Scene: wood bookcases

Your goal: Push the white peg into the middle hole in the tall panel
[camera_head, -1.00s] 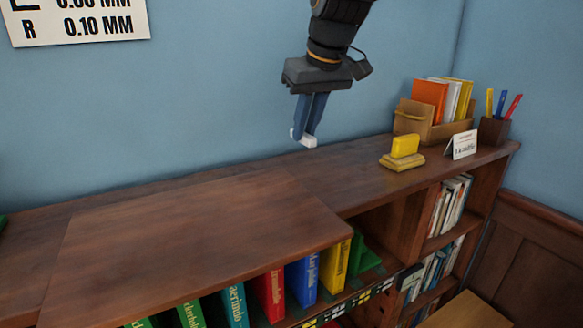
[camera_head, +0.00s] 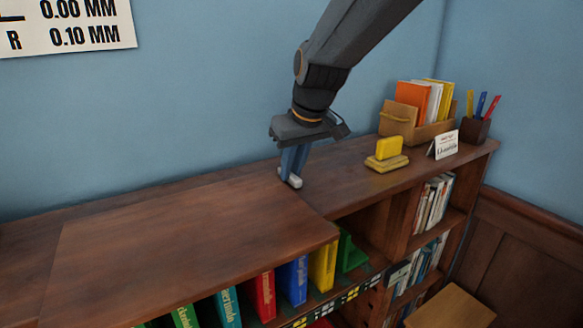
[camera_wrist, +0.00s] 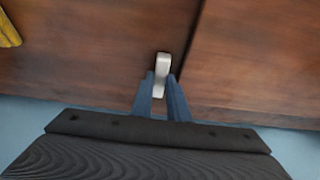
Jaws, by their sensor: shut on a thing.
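My gripper (camera_head: 292,167) points down over the wooden bookcase top (camera_head: 180,230) and is shut on the white peg (camera_head: 294,182). The peg sticks out a little past the blue fingertips, low over the wood near the seam between two top boards. I cannot tell whether it touches the wood. In the wrist view the peg (camera_wrist: 162,64) shows beyond the fingers (camera_wrist: 161,90), beside the dark seam. I cannot make out a tall panel with holes in either view.
A yellow block on a base (camera_head: 388,152), a small card (camera_head: 442,145), a wooden box of books (camera_head: 398,118) and a pen cup (camera_head: 474,130) stand to the right. Coloured books (camera_head: 264,295) fill the shelf below. The left top is clear.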

